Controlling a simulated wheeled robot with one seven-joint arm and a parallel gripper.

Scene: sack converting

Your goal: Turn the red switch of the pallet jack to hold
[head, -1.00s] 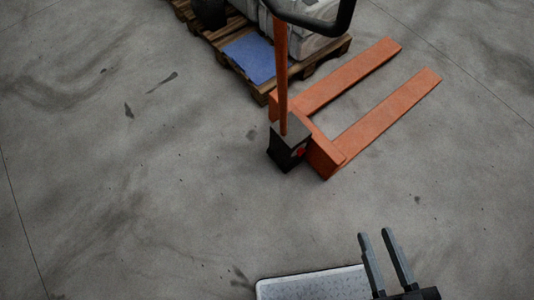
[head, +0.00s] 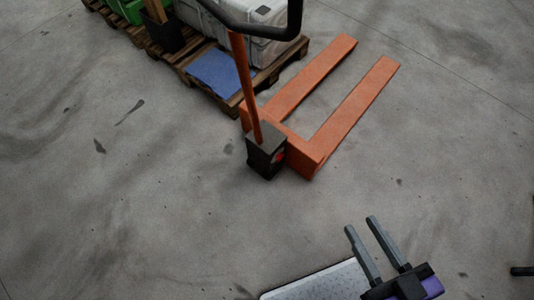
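The orange pallet jack (head: 318,141) stands on the floor right of centre, its two forks pointing to the upper right. Its red switch (head: 280,156) is a small red spot on the side of the dark box (head: 262,150) at the foot of the handle post. The switch's setting is too small to tell. My gripper (head: 361,224) is at the lower right, its two grey fingers apart with nothing between them. It is well clear of the pallet jack, nearer to me, with bare floor between.
A wooden pallet (head: 226,103) at the top bears a blue sheet (head: 217,72), a wrapped whitish load (head: 262,40), a dark bin (head: 164,36) and green items (head: 126,8). The jack's black handle loop (head: 293,20) overhangs the load. Floor left and in front is clear.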

